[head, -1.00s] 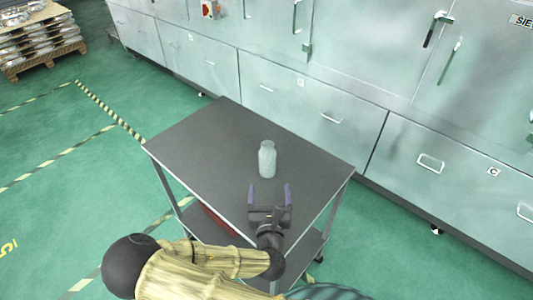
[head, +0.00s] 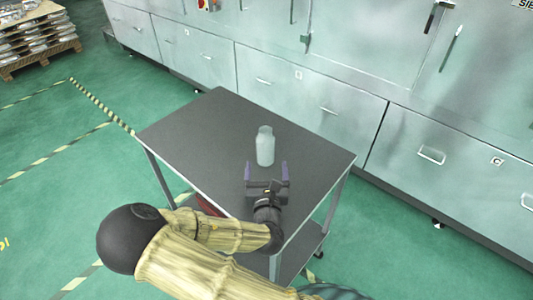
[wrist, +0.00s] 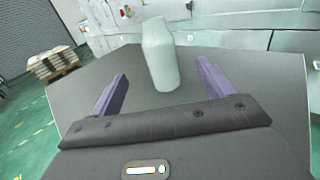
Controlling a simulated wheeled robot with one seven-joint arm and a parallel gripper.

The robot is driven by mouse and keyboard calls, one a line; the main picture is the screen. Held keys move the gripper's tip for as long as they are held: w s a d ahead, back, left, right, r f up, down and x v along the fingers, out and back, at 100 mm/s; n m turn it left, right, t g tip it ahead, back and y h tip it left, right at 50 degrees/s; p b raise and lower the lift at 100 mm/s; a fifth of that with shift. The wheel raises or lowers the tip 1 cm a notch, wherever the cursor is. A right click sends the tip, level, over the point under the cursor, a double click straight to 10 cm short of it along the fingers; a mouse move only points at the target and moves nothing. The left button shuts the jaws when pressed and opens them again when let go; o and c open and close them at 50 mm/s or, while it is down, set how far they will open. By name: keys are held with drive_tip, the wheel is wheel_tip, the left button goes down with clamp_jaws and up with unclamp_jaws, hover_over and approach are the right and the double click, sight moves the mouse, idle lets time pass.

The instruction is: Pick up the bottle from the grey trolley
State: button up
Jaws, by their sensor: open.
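A pale, whitish bottle (head: 265,147) stands upright on the dark grey top of the trolley (head: 205,125). My gripper (head: 266,171) is open, with its two purple fingers just on the near side of the bottle in the head view. In the wrist view the bottle (wrist: 160,55) is ahead, between the lines of the two spread fingers (wrist: 163,82), and appears slightly tilted by the camera angle. The gripper is empty. I cannot tell exactly how far the fingertips are from the bottle.
A long row of metal cabinets (head: 300,85) with handles stands behind the trolley. A pallet with stacked castings (head: 38,40) is at the far left. The trolley top around the bottle is otherwise clear. Green floor (head: 60,190) with striped lines lies to the left.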

sight(266, 149)
drive_tip(key=w+p, duration=0.1)
drive_tip(key=w, duration=0.6)
drive_tip(key=shift+w+a, duration=0.1)
drive_tip(key=shift+w, duration=0.5)
drive_tip(key=shift+a, duration=0.1)
drive_tip(key=shift+w+a+f+p, duration=0.15)
drive_tip(key=shift+w+p, duration=0.15)
drive_tip(key=shift+w, duration=1)
drive_tip(key=shift+w+a+f+p, duration=0.15)
drive_tip(key=shift+w+p, duration=0.15)
drive_tip(key=shift+w, duration=1)
drive_tip(key=shift+d, duration=0.1)
drive_tip(key=c, duration=1.1)
drive_tip(key=shift+o, duration=0.2)
drive_tip(key=shift+r, duration=0.1)
